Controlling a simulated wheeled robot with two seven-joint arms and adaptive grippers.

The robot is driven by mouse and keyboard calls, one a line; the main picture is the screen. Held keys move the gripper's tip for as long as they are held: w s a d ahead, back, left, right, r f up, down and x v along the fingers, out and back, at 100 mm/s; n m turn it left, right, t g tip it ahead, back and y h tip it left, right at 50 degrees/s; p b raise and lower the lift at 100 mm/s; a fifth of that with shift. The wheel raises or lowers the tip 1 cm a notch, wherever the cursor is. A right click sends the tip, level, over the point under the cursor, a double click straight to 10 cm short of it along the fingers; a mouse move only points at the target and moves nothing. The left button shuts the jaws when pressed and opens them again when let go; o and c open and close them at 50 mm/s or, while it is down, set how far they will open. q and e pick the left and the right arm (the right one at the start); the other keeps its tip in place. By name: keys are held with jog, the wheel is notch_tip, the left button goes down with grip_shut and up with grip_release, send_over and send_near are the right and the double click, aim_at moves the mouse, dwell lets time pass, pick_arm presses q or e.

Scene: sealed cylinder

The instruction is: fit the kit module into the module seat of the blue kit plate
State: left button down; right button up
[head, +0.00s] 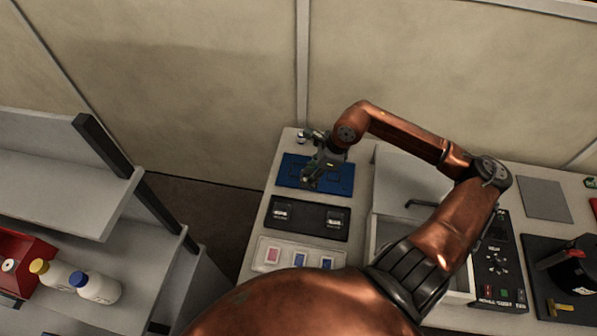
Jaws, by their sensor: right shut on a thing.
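The blue kit plate (340,187) lies flat at the far left end of the bench. My right gripper (311,180) is over the left half of this plate, pointing down. It is shut on a small dark thing, probably the kit module, which I can hardly make out between the fingers. I cannot tell whether that thing touches the plate. The module seat is not clearly visible; the gripper covers part of the plate. My left gripper is out of view.
A black tray (308,219) with two small labelled parts lies in front of the plate. Nearer is a pale tray (300,245) with red and blue pieces. An open grey box (402,180) and a control panel (494,262) stand right. Shelves with bottles (95,287) are left.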

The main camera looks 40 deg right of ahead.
jog(key=shift+d+r+m, duration=0.1)
jog(key=shift+d+m, duration=0.3)
jog(key=shift+w+d, duration=0.2)
jog(key=w+d+f, duration=0.3)
jog(key=w+f, duration=0.1)
jog(key=w, duration=0.4)
send_near(294, 169)
jog(key=shift+w+a+f, duration=0.1)
jog(key=shift+a, duration=0.4)
jog(key=shift+w+a+f, duration=0.1)
jog(key=shift+a, duration=0.35)
jog(key=shift+w+d+f, duration=0.1)
jog(key=shift+w+f, duration=0.15)
jog(key=shift+f, duration=0.15)
notch_tip(294, 169, down, 3)
jog(key=shift+w, duration=0.15)
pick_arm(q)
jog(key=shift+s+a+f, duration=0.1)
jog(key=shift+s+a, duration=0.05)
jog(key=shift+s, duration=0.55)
pick_arm(e)
jog(key=shift+f, duration=0.1)
